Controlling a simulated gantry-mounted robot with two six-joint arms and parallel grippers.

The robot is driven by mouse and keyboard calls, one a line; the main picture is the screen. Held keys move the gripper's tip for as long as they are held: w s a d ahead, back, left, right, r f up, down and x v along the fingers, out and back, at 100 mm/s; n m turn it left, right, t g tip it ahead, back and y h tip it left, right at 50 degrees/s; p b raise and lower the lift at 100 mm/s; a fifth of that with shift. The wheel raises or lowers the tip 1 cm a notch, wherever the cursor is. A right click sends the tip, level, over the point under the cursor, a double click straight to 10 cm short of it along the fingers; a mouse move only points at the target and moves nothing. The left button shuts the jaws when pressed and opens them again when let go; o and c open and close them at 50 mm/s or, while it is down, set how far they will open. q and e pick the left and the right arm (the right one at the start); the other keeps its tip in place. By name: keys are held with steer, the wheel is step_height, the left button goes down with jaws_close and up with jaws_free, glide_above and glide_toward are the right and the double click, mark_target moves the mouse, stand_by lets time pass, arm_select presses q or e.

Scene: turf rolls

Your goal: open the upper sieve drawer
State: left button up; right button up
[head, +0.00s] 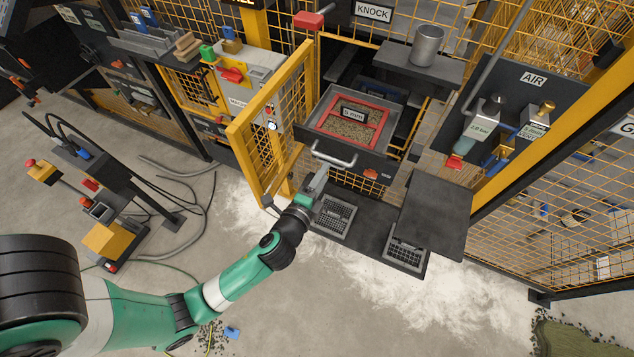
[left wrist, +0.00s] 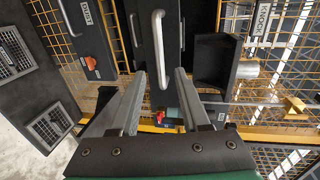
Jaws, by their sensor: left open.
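The upper sieve drawer (head: 345,145) is a dark box with a bar handle (head: 333,155) on its front. Its inside shows from above, with a red-framed sieve (head: 350,122) labelled 5 mm over brown grains. My left gripper (head: 319,182) is just below and left of the handle in the head view. In the left wrist view my left gripper (left wrist: 160,88) is open and empty. The pale handle (left wrist: 158,48) stands ahead, its lower end between the two fingers in the picture; I see no grip on it. My right gripper is not in view.
A yellow mesh gate (head: 265,120) stands open just left of the drawer. Below lie a dark ledge with grey grates (head: 334,216) and a dark panel (head: 435,215). A metal cup (head: 428,45) stands on a shelf behind. The floor in front is mostly clear, with white powder.

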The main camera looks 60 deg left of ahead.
arm_select(q)
steer(key=v, duration=0.4)
stand_by(0.4)
steer(key=w+d+r+n+t, duration=0.2)
steer(key=w+r, duration=0.2)
steer(key=r, duration=0.8)
steer(key=w+d+r+n+t, duration=0.1)
steer(key=w+r+n+t, duration=0.2)
steer(key=r, duration=0.8)
steer(key=w+d+r+n+t, duration=0.2)
steer(key=w+r, duration=0.2)
steer(key=r, duration=0.8)
steer(key=s+d+r+n+t+h, duration=0.1)
steer(key=s+d+r+t+h, duration=0.25)
steer(key=r, duration=0.35)
steer(key=s+d+r+n+t+h, duration=0.1)
steer(key=s+d+r+t+h, duration=0.1)
steer(key=d+r+h, duration=0.3)
steer(key=s+d+r+n+t+h, duration=0.1)
steer(key=s+r+t+h, duration=0.15)
steer(key=r, duration=0.55)
step_height(320, 180, up, 16)
steer(key=p, duration=1.7)
steer(key=shift+s+g, duration=0.3)
